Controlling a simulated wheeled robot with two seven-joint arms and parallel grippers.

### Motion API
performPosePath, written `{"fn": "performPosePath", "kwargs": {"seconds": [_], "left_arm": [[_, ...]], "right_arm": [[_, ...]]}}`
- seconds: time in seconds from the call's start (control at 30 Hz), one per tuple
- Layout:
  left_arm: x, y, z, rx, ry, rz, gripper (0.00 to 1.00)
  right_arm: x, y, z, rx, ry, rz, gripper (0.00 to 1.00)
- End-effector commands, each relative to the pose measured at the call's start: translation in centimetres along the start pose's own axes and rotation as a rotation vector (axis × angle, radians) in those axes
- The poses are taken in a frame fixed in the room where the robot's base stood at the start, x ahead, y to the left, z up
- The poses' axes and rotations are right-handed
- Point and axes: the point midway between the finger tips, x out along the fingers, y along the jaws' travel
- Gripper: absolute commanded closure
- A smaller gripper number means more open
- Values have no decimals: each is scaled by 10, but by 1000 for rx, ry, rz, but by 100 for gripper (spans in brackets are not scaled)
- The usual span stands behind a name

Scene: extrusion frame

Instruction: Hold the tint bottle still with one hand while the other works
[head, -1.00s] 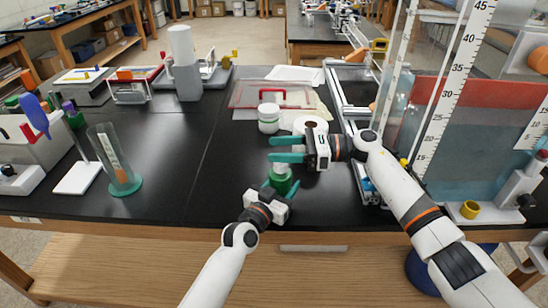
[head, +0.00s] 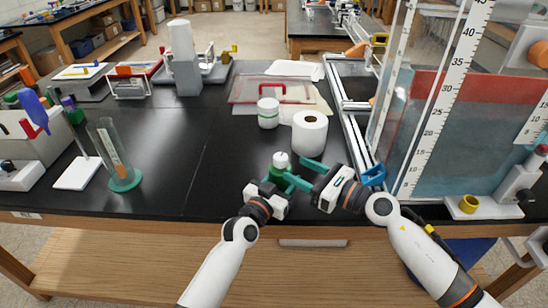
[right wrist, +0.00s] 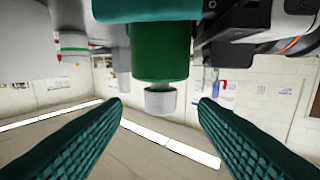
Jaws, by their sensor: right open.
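The tint bottle (head: 279,171), green with a white cap (head: 281,158), stands upright near the table's front edge. My left gripper (head: 272,187) is shut around its green body from the front. My right gripper (head: 294,169) is open and comes in from the right at the bottle's upper part. In the right wrist view the bottle (right wrist: 160,50) hangs upside down in the picture, its white cap (right wrist: 160,101) between the two spread teal fingers (right wrist: 160,104), with gaps on both sides. A teal finger crosses the bottle's body there. The bottle's lower part is mostly hidden.
A white paper roll (head: 309,135) stands just behind my right gripper, with a white-and-green jar (head: 268,113) to its left. A glass cylinder (head: 115,155) on a green base stands at left. A tall scaled tank (head: 450,120) fills the right. The table's left middle is clear.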

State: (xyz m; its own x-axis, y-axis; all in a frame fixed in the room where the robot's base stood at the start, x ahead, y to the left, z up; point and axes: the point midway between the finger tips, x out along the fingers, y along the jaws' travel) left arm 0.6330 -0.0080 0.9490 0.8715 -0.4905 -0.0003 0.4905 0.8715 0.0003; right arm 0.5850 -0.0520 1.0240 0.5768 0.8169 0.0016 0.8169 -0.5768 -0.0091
Motion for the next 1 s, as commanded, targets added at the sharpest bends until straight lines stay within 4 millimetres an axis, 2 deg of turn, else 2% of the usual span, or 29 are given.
{"fn": "performPosePath", "kwargs": {"seconds": [0.03, 0.2, 0.4, 0.57, 0.83, 1.0], "left_arm": [[0, 0, 0, 0, 1, 0, 75], [0, 0, 0, 0, 1, 0, 75], [0, 0, 0, 0, 1, 0, 75], [0, 0, -1, 0, 1, 1, 75], [0, 0, -1, 0, 1, 1, 75], [0, 0, -1, 0, 1, 1, 75]], "right_arm": [[13, 0, -1, 0, 3, -1, 46], [47, 0, -1, 1, 2, -1, 46], [74, 0, 0, 1, 0, -1, 46], [82, 0, 0, 0, -1, -1, 46], [83, 0, 0, 0, -1, -1, 46], [83, 0, 0, 0, -1, -1, 74]]}}
